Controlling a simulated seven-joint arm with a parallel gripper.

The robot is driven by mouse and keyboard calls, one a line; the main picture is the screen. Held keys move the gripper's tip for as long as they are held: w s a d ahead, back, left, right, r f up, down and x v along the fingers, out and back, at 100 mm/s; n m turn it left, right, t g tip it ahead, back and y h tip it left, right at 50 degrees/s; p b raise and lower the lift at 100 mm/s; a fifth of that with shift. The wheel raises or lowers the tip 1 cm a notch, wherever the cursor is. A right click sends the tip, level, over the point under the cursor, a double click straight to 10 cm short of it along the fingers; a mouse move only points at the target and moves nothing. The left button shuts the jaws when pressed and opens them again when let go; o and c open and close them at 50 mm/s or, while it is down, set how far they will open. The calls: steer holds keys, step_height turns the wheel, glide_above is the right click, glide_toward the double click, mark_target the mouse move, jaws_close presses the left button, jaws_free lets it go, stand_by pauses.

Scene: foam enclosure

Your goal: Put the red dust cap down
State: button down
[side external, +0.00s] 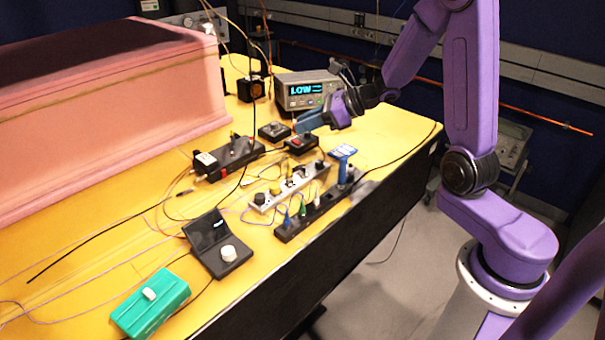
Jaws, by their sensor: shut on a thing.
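My gripper (300,125) has blue fingers and reaches in from the right over the far part of the yellow table. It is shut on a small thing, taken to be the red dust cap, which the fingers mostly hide. A small red patch (295,141) shows just below the fingertips, at the top of a small black box (301,146). I cannot tell whether this patch is the cap itself or part of the box, or whether the cap touches the box.
A grey instrument with a lit "LOW" display (305,90) stands close behind my gripper. A second black box (273,131), a black device (228,158) and strips with knobs and plugs (290,188) are near. Cables cross the table. A pink foam block (110,110) fills the left.

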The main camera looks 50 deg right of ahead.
mark_target(299, 171)
steer(key=shift+s+a+f+n+g+y, duration=0.15)
steer(key=shift+s+f+n+g+y, duration=0.55)
steer(key=shift+s+f+n+y, duration=0.25)
steer(key=shift+r, duration=0.1)
steer(key=shift+f, duration=4.8)
steer(key=shift+f, duration=0.2)
steer(key=c, duration=0.9)
jaws_free()
